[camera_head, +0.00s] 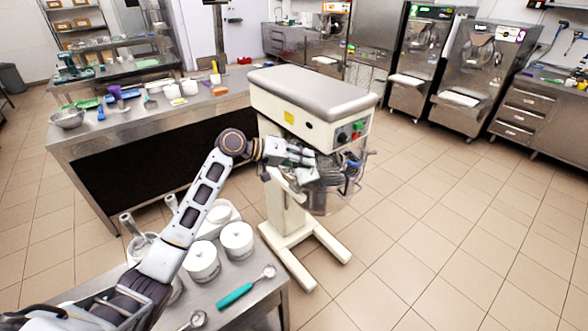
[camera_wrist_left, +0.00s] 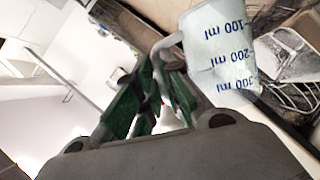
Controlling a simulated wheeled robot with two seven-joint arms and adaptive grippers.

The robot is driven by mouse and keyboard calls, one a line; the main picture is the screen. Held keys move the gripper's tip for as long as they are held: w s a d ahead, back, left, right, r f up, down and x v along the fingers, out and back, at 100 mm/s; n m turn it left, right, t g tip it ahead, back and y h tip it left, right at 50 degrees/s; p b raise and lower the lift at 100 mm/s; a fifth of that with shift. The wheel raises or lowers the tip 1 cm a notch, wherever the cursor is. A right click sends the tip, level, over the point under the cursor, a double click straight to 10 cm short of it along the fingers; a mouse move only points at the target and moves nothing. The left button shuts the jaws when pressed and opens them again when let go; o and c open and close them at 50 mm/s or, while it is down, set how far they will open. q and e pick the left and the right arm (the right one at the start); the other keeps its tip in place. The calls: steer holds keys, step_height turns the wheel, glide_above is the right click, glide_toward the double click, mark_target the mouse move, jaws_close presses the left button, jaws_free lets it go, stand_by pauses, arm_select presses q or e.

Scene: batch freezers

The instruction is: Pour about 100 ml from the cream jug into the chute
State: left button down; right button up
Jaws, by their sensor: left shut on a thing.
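The cream jug (camera_wrist_left: 222,50) is a pale translucent measuring jug with blue ml marks in the left wrist view. My left gripper (camera_wrist_left: 160,100) has its green fingers shut on the jug's handle. In the head view my left gripper (camera_head: 296,157) is at the front of the mixer, over its bowl area; the jug is hard to make out there. A grey metal piece beside wires (camera_wrist_left: 283,58) lies right of the jug in the wrist view; it may be the chute. I cannot tell whether cream is flowing. My right gripper is not in view.
The cream-coloured mixer (camera_head: 300,102) has a wire-guarded bowl (camera_head: 335,190) under its head. A near steel table (camera_head: 255,300) holds white lidded tubs (camera_head: 237,241) and a teal-handled scoop (camera_head: 235,294). A long counter (camera_head: 165,118) stands behind. The floor at right is clear.

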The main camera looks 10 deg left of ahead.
arm_select(q)
steer(key=shift+s, duration=0.1)
stand_by(0.6)
steer(key=shift+s+d+m+y, duration=0.3)
steer(key=shift+d+m, duration=0.05)
steer(key=shift+m, duration=0.25)
steer(key=shift+s+d+f+m+t+b, duration=0.15)
steer(key=shift+f+m+t+b, duration=0.1)
steer(key=shift+f, duration=0.15)
steer(key=shift+s+d+f+m+t+b, duration=0.1)
steer(key=shift+d+f+m+t+b, duration=0.05)
steer(key=shift+f+b, duration=0.15)
steer(key=shift+f, duration=0.15)
